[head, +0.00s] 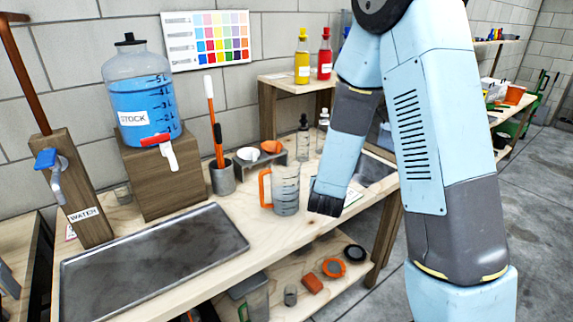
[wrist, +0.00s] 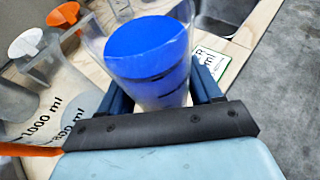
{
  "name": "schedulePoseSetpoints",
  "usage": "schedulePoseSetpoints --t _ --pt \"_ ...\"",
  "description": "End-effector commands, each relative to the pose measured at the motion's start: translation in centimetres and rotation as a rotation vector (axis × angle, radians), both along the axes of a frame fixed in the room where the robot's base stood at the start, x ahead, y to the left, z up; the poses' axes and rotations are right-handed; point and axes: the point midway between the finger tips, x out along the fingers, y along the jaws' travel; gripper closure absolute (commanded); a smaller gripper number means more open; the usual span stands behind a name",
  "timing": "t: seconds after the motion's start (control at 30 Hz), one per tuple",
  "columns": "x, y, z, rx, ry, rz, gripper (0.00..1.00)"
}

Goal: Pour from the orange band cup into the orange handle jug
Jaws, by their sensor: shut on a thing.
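The jug with the orange handle (head: 286,190) stands upright on the bench in the head view, clear, with no blue liquid visible in it. In the wrist view its printed scale (wrist: 52,118) and part of its handle (wrist: 28,150) show at left. My gripper (head: 326,206) is just right of the jug, low over the bench. In the wrist view my gripper (wrist: 160,95) is shut on a clear cup (wrist: 152,68) with blue liquid in it. The cup looks roughly upright; its orange band is not visible. In the head view my arm hides the cup.
A metal tray (head: 150,262) lies at the front left. Behind the jug are a grey holder (head: 222,178) with tall tools and a small stand (head: 258,162) with white and orange pieces. Two dropper bottles (head: 303,140) stand nearby. A blue stock tank (head: 143,100) sits on a wooden block.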

Motion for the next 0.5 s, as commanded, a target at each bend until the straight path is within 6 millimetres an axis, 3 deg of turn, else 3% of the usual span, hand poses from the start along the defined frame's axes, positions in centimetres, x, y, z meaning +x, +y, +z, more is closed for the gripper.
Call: schedulePoseSetpoints --t 0.2,0.5 --pt "-2.1 1.1 -0.1 -0.003 -0.001 0.022 0.78" --pt "-2.5 1.3 -0.1 -0.003 -0.003 0.025 0.78"
